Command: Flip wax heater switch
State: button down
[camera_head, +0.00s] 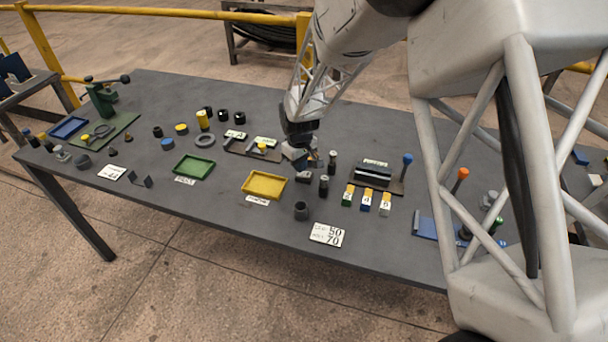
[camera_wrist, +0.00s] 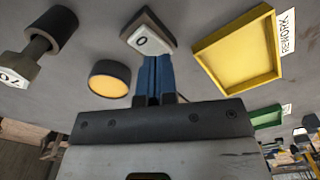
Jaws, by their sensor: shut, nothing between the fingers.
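A small dark box with a white rocker face marked "O" (camera_wrist: 148,40) is at the top middle of the wrist view. It looks like the heater switch. In the head view, a small dark block (camera_head: 303,178) on the table below my gripper appears to be the same box. My gripper (camera_wrist: 156,58) has its blue fingers together and empty, with the tips at the edge of the white rocker. I cannot tell whether they touch it. A dark round pot with an amber top (camera_wrist: 108,80), possibly the wax heater, sits beside the fingers.
A yellow tray (camera_head: 246,190) lies left of the switch box, and a green tray (camera_head: 178,169) farther left. Dark upright cylinders (camera_head: 324,187) stand close on the right. A dark cup (camera_head: 301,211) and a "50 70" card (camera_head: 327,235) are near the front edge.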

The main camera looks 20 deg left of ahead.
jog(key=shift+f, duration=0.55)
dwell(0.4)
jog(key=shift+r, duration=3.55)
jog(key=shift+d, duration=0.1)
